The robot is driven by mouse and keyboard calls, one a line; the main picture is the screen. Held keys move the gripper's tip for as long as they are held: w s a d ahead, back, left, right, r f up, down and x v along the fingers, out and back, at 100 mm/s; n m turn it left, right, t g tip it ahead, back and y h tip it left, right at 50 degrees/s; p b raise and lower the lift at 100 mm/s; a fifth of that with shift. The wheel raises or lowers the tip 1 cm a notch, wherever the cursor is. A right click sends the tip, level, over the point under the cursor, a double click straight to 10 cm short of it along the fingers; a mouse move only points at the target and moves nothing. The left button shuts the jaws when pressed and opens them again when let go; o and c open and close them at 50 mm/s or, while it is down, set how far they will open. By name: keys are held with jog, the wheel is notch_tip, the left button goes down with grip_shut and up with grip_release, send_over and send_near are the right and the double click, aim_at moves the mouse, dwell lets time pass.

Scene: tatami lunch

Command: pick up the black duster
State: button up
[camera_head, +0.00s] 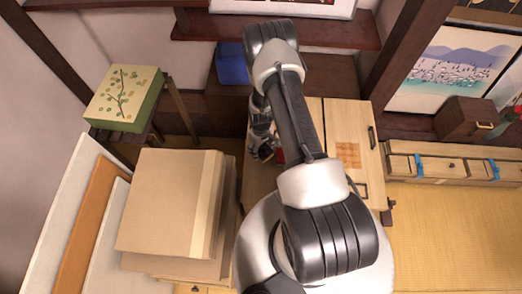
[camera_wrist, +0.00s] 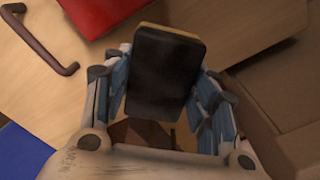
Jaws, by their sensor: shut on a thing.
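The black duster (camera_wrist: 165,62) is a dark block with a light tan edge along its top. In the wrist view it stands between the two fingers of my gripper (camera_wrist: 158,88), which is shut on it from both sides. In the head view my gripper (camera_head: 263,148) is over the wooden chest, partly hidden by my arm. The duster cannot be made out in the head view.
Under the duster lie a wooden surface with a dark handle (camera_wrist: 42,42) and a red object (camera_wrist: 240,35). Stacked cardboard boxes (camera_head: 170,205) stand left of my arm. A low drawer unit (camera_head: 440,169) and open tatami (camera_head: 455,225) are at the right.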

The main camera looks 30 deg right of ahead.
aim_at(261, 147)
notch_tip(261, 147, up, 16)
jog(key=p, duration=0.3)
jog(key=shift+p, duration=0.4)
jog(key=shift+f, duration=0.15)
jog(key=o, duration=0.7)
jog(key=shift+c, duration=0.2)
jog(key=c, duration=0.4)
